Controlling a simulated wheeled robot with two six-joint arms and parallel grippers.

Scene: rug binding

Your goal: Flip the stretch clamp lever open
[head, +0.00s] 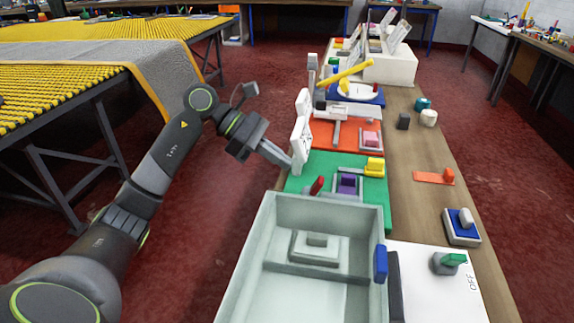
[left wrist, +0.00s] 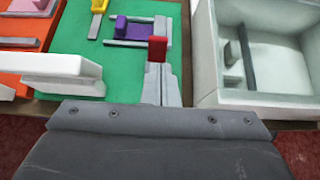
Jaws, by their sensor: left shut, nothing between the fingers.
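A green board (head: 330,165) on the long bench carries a short red lever (head: 317,185), a purple block (head: 347,184) on a grey frame and a yellow block (head: 375,166). No label shows which part is the stretch clamp; the red lever looks most like its handle. My left gripper (head: 288,162) is shut and empty, beside the green board's left edge and next to an upright white panel (head: 301,143). In the left wrist view the red lever (left wrist: 157,49) stands just past my shut fingertips (left wrist: 161,72); I cannot tell whether they touch. My right gripper is out of view.
A pale open tray (head: 255,215) stands in front of the green board. An orange board (head: 330,136) lies behind it. A yellow-edged rug table (head: 90,60) stands at the left.

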